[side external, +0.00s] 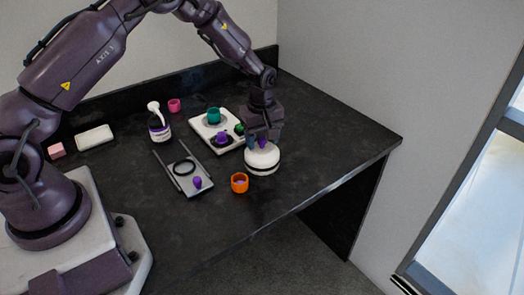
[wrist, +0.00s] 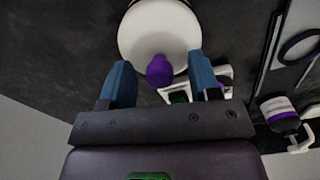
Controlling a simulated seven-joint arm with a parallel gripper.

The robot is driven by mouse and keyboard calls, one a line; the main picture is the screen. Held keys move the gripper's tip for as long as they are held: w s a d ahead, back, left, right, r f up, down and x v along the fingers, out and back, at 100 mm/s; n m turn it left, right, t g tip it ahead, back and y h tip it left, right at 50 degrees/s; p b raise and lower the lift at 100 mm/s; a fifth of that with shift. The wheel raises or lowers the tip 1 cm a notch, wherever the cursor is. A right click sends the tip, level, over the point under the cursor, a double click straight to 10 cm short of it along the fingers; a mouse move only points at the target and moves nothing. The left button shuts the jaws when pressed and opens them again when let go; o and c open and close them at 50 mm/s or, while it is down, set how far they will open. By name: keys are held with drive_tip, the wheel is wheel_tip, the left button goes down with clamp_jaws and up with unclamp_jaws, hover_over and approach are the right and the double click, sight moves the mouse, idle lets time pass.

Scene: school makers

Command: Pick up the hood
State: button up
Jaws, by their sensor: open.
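A round white body with a dark band, seemingly the hood (side external: 262,161), stands on the dark table near its front edge. A purple knob (wrist: 159,70) sits on its top; the white top (wrist: 150,32) fills the upper middle of the wrist view. My gripper (side external: 257,143) is directly over it, pointing down. In the wrist view the blue fingers are apart, one on each side of the purple knob, with a gap visible on both sides. Nothing is held. In the side view the gripper partly hides the knob.
An orange cup (side external: 239,183) stands close to the left front. A white tray (side external: 202,127) with a teal cup and purple and green pieces is behind. A grey plate (side external: 192,180) with a black ring, and a pump bottle (side external: 159,126), lie left. The table's right side is clear.

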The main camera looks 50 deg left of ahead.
drive_tip(key=shift+f, duration=0.25)
drive_tip(key=c, duration=1.1)
drive_tip(key=shift+o, duration=0.2)
drive_tip(key=shift+r, duration=0.1)
